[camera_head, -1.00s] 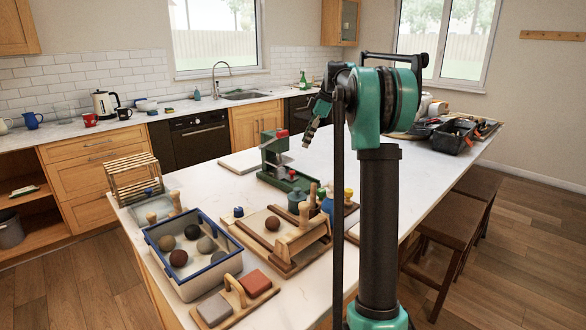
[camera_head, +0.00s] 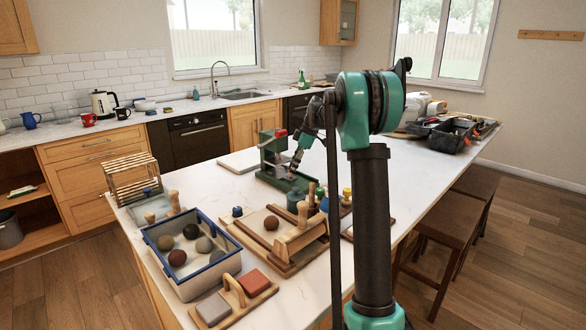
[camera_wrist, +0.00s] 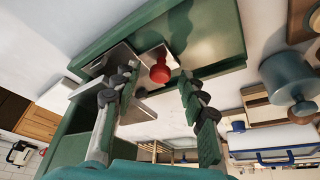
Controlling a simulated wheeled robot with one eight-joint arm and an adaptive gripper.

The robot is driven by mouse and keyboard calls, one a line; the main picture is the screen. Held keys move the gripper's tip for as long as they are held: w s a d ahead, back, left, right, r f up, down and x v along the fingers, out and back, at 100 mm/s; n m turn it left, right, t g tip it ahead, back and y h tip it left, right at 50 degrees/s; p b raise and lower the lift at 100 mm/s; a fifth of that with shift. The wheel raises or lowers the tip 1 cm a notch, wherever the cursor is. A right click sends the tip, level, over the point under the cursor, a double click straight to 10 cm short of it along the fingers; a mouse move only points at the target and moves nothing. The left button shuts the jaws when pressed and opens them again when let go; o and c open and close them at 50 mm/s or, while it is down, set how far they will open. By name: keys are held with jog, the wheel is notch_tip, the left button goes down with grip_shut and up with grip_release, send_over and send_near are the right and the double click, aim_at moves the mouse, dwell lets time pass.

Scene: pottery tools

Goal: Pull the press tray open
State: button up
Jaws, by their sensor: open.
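The green press (camera_head: 272,152) stands on the white island, with a red part on its top (camera_head: 281,133). In the wrist view its green base (camera_wrist: 215,35) holds a small metal tray plate (camera_wrist: 152,55) with a round red knob (camera_wrist: 160,74). My gripper (camera_wrist: 158,82) is open, with one dark finger on each side of the red knob. Whether either finger touches the knob, I cannot tell. In the head view my gripper (camera_head: 294,171) is low at the front of the press and hides the knob and part of the base.
Jars (camera_head: 297,196) and bottles stand close in front of the press. A grey jar (camera_wrist: 287,78) shows at the right in the wrist view. A wooden board with a roller-like tool (camera_head: 300,236) and a blue-rimmed bin (camera_head: 200,280) are nearer. The countertop behind the press is mostly clear.

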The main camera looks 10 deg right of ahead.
grip_shut()
dwell(0.3)
jog(key=s+d, duration=0.4)
jog(key=s, duration=0.1)
jog(key=s+d, duration=0.1)
jog(key=s, duration=0.2)
jog(key=shift+d, duration=0.4)
grip_release()
jog(key=shift+r, duration=0.15)
